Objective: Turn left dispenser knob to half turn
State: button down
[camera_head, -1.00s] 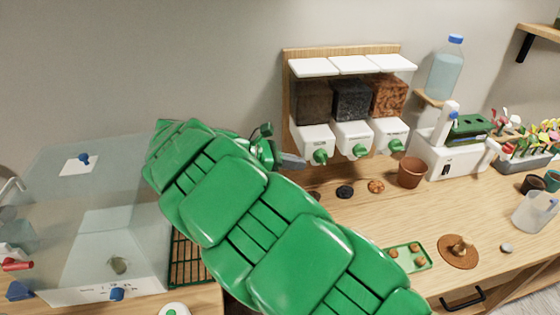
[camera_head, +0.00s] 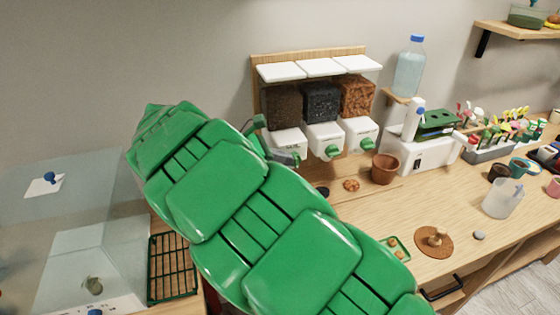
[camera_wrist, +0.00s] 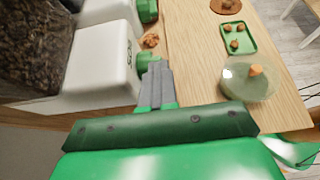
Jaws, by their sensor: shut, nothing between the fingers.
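The left dispenser (camera_head: 287,141) is a white box under a clear hopper of dark brown soil. Its green knob (camera_head: 297,159) is on the front, partly hidden by my gripper. My gripper (camera_head: 288,158) is shut and empty, its grey fingertips beside the left side of this knob. The knob's exact angle is unclear.
The middle knob (camera_head: 332,151) and right knob (camera_head: 366,145) are close by on the right. A terracotta pot (camera_head: 385,168) stands right of the dispensers. A green tray (camera_wrist: 238,38) and a clear round vessel (camera_wrist: 248,83) are on the bench. A glass tank (camera_head: 70,230) stands left.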

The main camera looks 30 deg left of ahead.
jog(key=g+y, duration=0.1)
jog(key=w+d+g+y, duration=0.1)
jog(key=shift+d+r+g, duration=0.15)
jog(key=shift+r+g, duration=0.15)
jog(key=shift+r, duration=0.05)
jog(key=shift+d, duration=0.1)
dwell(0.3)
